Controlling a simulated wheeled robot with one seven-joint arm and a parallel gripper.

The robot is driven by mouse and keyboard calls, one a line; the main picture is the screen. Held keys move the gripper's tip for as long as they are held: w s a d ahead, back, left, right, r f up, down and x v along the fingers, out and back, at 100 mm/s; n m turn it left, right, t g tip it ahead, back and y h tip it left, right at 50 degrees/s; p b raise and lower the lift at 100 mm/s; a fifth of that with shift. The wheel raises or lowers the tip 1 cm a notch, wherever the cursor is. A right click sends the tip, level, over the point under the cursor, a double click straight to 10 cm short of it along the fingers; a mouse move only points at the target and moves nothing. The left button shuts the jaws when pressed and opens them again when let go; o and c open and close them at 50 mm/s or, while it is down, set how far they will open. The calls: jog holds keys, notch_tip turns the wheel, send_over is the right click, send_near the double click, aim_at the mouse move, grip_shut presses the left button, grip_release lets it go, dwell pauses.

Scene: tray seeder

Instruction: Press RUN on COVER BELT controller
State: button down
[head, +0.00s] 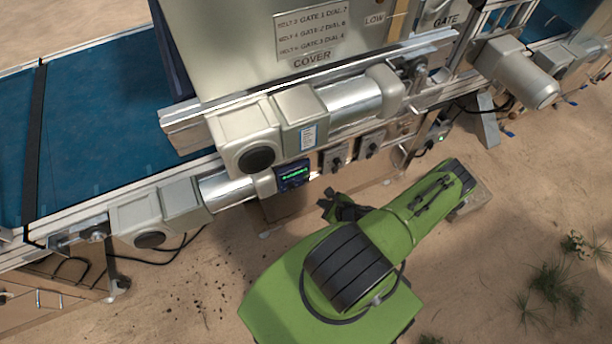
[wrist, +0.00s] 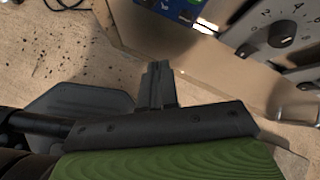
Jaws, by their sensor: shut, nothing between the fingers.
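The controller (head: 293,176) is a small dark blue box with a lit green display, mounted under the machine's front rail below the COVER sign (head: 311,58). Its label and buttons are too small to read in the head view. In the wrist view only the lower part of a blue panel (wrist: 172,10) shows at the top edge, so its display is out of frame. My gripper (wrist: 158,70) is shut and empty, pointing toward the panel but apart from it. In the head view my gripper (head: 328,205) is below and right of the controller, partly hidden by my green arm.
Grey dial boxes (head: 335,158) sit just right of the controller; one dial plate (wrist: 280,35) shows at the wrist view's upper right. Silver motors (head: 250,140) jut out above and left. A blue belt (head: 100,110) runs left. Sandy floor (head: 200,290) lies open in front.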

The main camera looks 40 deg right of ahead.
aim_at(306, 176)
jog(key=w+d+b, duration=0.1)
jog(key=w+d, duration=0.1)
jog(key=w, duration=0.5)
jog(key=shift+w+d, duration=0.15)
jog(key=shift+w, duration=0.1)
jog(key=shift+w, duration=0.1)
dwell(1.6)
jog(key=shift+w, duration=0.3)
